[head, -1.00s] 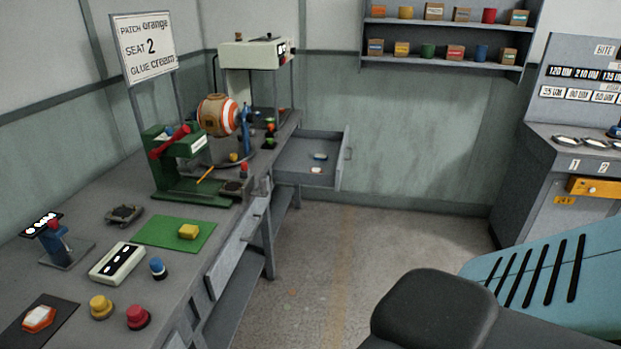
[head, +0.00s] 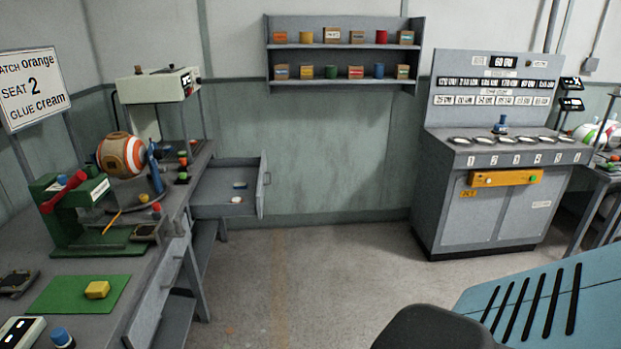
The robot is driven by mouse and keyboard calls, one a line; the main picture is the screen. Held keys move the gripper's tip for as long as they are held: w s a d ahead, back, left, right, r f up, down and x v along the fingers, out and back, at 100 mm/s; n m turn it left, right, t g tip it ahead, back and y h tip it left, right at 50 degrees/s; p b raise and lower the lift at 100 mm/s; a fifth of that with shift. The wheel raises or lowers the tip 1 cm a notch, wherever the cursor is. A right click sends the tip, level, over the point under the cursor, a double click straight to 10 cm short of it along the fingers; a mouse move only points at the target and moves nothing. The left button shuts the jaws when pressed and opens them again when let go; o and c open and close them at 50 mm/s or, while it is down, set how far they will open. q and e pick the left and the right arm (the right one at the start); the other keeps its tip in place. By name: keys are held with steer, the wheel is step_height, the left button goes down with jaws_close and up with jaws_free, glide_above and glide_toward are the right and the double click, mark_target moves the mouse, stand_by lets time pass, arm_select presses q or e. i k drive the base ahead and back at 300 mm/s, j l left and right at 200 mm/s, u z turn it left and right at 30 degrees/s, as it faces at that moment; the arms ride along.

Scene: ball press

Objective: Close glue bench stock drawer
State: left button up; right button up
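The glue bench stock drawer (head: 222,209) is a grey drawer pulled out from the right side of the bench (head: 150,262). Its front panel (head: 262,186) with a handle faces right, toward open floor. Two small items, one blue and white and one cream, lie on the drawer's floor. Neither of my grippers shows in the head view. A teal slotted panel and a dark rounded part at the bottom right look like parts of my own body.
The bench carries a green press (head: 75,212), an orange and white ball (head: 121,155) and a sign (head: 33,88). A grey cabinet (head: 490,205) stands at the right. A wall shelf (head: 343,52) hangs at the back. The floor (head: 330,270) between bench and cabinet is clear.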

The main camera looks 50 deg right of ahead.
mark_target(212, 193)
steer(key=z, duration=0.85)
steer(key=i+l, duration=0.3)
steer(key=l, duration=0.15)
steer(key=i+l, duration=0.3)
steer(key=l, duration=0.15)
steer(key=i+l, duration=0.3)
steer(key=l, duration=0.15)
steer(key=i+l+u, duration=0.1)
steer(key=u, duration=0.3)
steer(key=i+l+u, duration=0.15)
steer(key=u, duration=0.25)
steer(key=i+l+u, duration=0.25)
steer(key=l, duration=0.3)
steer(key=i+l+u, duration=0.1)
steer(key=i+l, duration=0.3)
steer(key=l, duration=0.2)
steer(key=i+l, duration=0.15)
steer(key=l, duration=0.2)
steer(key=i+l, duration=0.15)
steer(key=l, duration=0.2)
steer(key=i+l+u, duration=0.1)
steer(key=l, duration=0.25)
